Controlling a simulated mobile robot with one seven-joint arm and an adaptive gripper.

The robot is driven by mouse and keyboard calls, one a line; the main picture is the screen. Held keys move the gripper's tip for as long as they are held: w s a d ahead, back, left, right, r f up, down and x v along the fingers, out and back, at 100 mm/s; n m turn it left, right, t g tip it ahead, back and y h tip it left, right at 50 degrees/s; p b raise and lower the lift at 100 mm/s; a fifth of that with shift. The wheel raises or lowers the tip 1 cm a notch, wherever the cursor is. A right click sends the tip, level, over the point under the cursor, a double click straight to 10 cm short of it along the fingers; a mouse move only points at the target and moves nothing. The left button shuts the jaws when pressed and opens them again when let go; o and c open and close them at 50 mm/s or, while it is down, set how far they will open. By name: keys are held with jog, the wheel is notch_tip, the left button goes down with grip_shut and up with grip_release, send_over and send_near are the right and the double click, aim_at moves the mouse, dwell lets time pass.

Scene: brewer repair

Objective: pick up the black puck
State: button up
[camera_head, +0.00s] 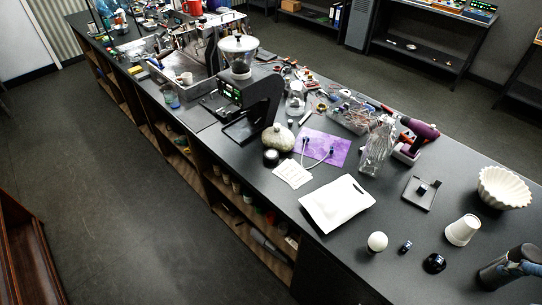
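Two small round black things could be the black puck, and I cannot tell for sure which it is. One is a low, shiny, domed black piece (434,263) on the dark counter at the lower right, with bare counter around it. I do not see my gripper in the head view.
Near the domed piece are a white ball (377,242), a small dark-blue item (405,247), a white cup (462,230) and a dark cylindrical object (511,267). A white pouch (337,204) and a fluted white bowl (504,187) lie farther off. Clutter fills the counter's far end.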

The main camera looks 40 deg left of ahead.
jog(key=w+a+r+g+p, duration=0.1)
jog(key=w+a+r+p, duration=0.1)
jog(key=w+a, duration=0.85)
jog(key=w+a+r+g+p, duration=0.1)
jog(key=w+a+r+p, duration=0.1)
jog(key=w+a, duration=0.9)
jog(key=w+a+f+m+g+p, duration=0.1)
jog(key=w+a+f, duration=0.15)
jog(key=a, duration=0.95)
jog(key=w+a+f+p, duration=0.2)
jog(key=a+f, duration=0.2)
jog(key=a, duration=0.7)
jog(key=s+a+f+p, duration=0.1)
jog(key=s+a+f, duration=0.2)
jog(key=a+f, duration=0.4)
jog(key=s+a+f+p, duration=0.1)
jog(key=s+a+f, duration=0.3)
jog(key=a, duration=1.1)
jog(key=s+a+f+m+p, duration=0.1)
jog(key=s+a+f, duration=0.2)
jog(key=a+f, duration=0.8)
jog(key=shift+s+g+h+p, duration=0.3)
jog(key=shift+g+p, duration=0.1)
